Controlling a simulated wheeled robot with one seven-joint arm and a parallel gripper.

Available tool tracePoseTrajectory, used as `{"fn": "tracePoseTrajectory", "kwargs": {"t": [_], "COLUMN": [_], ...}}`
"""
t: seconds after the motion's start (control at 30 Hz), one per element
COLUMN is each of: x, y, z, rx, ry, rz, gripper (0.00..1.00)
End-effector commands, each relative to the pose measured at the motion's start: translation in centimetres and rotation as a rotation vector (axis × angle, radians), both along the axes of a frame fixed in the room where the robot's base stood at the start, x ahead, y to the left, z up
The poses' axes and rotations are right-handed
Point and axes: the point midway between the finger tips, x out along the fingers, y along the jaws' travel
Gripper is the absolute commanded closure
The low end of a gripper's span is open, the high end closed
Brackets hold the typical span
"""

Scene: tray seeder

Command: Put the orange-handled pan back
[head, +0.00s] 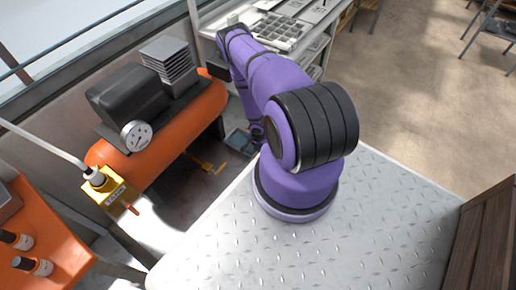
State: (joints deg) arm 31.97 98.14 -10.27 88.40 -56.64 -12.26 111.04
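No pan with an orange handle can be made out for certain. A small orange-yellow piece (207,167) lies low in the shade beside the orange tank; it is too small and dark to name. A flat dark panel or tray (236,141) with a grey-blue face sits just left of my purple arm, and I cannot tell what it is. My arm reaches up and away, then bends down behind its own upper link.
An orange rack (42,245) is at lower left. A bench with seed trays (280,32) is at the back. Open floor (420,110) lies right.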

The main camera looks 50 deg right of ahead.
Motion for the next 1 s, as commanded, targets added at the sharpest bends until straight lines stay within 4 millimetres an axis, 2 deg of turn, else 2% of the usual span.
{"fn": "tracePoseTrajectory", "kwargs": {"t": [0.4, 0.5, 0.53, 0.83, 1.0], "x": [0.0, 0.0, 0.0, 0.0, 0.1], "y": [0.0, 0.1, 0.1, 0.1, 0.0], "z": [-0.5, -0.5, -0.5, -0.4, 1.0], "rx": [0.001, 0.001, 0.001, 0.001, 0.001], "ry": [0.000, 0.000, 0.000, 0.000, -0.001], "rz": [-0.001, 0.000, 0.000, 0.000, -0.001], "gripper": [1.00, 0.76, 0.72, 0.72, 0.72]}}
